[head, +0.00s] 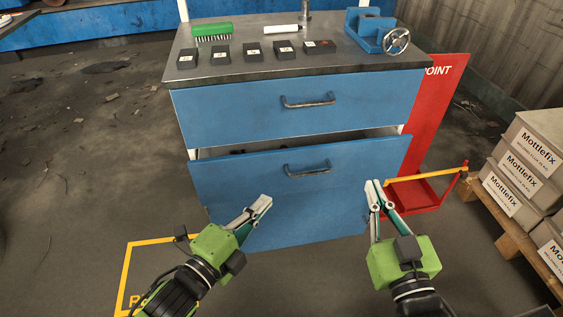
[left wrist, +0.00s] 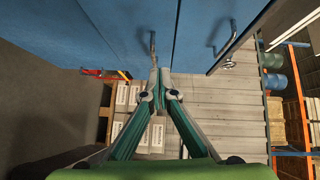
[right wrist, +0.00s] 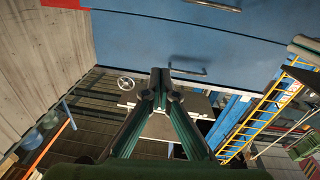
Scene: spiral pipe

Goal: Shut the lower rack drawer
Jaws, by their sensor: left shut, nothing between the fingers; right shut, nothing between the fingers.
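The lower rack drawer (head: 310,210) is a blue front with a metal bar handle (head: 306,171). It stands pulled out, with a dark gap above its top edge in the head view. The upper drawer (head: 230,110), with its own handle (head: 307,102), looks closed. My left gripper (head: 265,204) is shut and empty in front of the lower drawer's left half, below its handle. My right gripper (head: 373,184) is shut and empty in front of the drawer's right part. I cannot tell whether either one touches the front. A handle (right wrist: 188,71) shows in the right wrist view.
The worktop (head: 300,62) bears a green brush (head: 212,30), several small black blocks, a white cylinder (head: 282,29) and a blue vise (head: 370,30). A red stand (head: 428,190) with a yellow bar is at the right, near boxes (head: 520,180) on a pallet. Left floor is open.

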